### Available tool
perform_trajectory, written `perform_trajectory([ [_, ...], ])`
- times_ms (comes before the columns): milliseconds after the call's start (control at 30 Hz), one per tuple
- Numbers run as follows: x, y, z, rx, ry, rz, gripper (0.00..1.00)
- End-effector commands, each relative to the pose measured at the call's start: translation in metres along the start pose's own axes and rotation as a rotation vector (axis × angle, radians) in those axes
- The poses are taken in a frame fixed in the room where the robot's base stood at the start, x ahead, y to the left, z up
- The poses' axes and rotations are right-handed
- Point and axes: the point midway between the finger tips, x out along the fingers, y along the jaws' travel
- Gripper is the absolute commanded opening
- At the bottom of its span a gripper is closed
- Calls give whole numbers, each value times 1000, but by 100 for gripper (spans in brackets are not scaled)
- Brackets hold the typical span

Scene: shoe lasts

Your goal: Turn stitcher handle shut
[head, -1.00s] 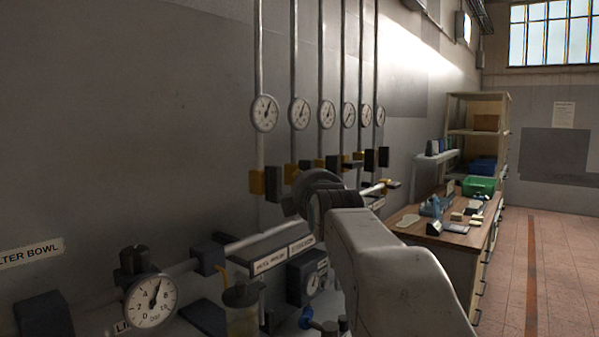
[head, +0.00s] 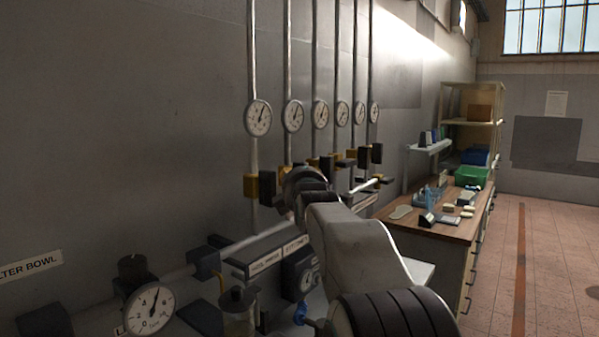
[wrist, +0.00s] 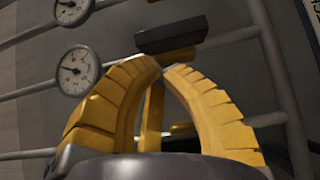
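Several yellow valves with dark handles sit in a row on the wall pipes in the head view; which one is the stitcher's I cannot tell. A dark valve handle (wrist: 171,37) lies just beyond my fingertips in the wrist view, with its yellow body behind it. My gripper (wrist: 163,66) has curved yellow fingers that nearly meet at the tips, and I see nothing held between them. In the head view my wrist covers the fingers and some of the valves.
Round gauges (head: 258,117) line the pipes above the valves. Below are a labelled manifold (head: 268,245), a larger gauge (head: 150,308) and a clear bowl (head: 238,317). A cluttered workbench (head: 450,228) stands right, with open floor (head: 545,260) beside it.

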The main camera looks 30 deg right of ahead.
Motion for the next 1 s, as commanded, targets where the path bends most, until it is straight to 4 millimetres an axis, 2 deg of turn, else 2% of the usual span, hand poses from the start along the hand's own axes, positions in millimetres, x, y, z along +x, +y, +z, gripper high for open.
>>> perform_trajectory([
  [100, 13, 1, 0, 0, 0, -1, 0],
  [333, 27, 0, 0, 1, 0, -1, 0],
  [1000, 30, 4, -1, 36, 0, -35, 0],
])
